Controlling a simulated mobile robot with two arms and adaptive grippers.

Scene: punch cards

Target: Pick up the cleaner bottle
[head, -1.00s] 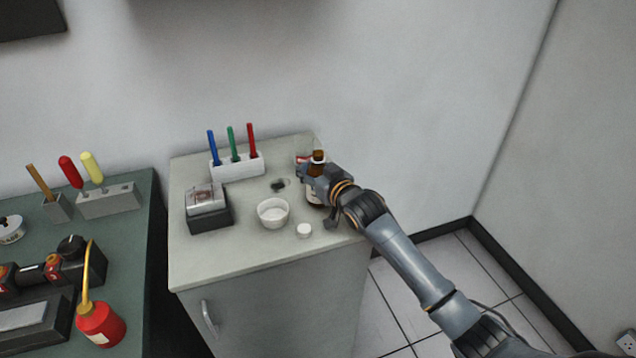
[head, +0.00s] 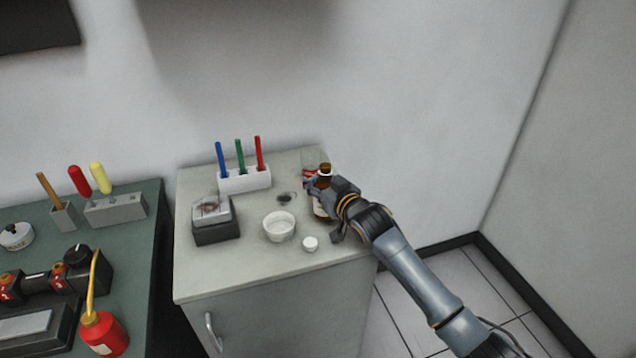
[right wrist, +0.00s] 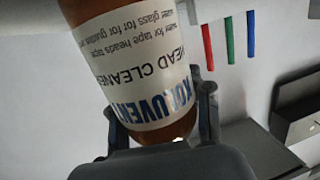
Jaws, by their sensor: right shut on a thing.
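The cleaner bottle (head: 320,206) is brown glass with a white label and stands at the right side of the grey cabinet top. In the right wrist view its label (right wrist: 140,75) reads "HEAD CLEANER" upside down. My right gripper (head: 328,200) is shut on the bottle's body, with a finger on each side of it in the right wrist view. The gripper hides part of the bottle in the head view, and I cannot tell whether its base is clear of the cabinet top. My left gripper is not in view.
On the cabinet top (head: 240,275), a white bowl (head: 279,227), a small white cap (head: 310,244), a grey-black box (head: 214,222) and a holder with pens (head: 245,180) are left of the bottle. A red oil can (head: 104,334) stands on the green bench.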

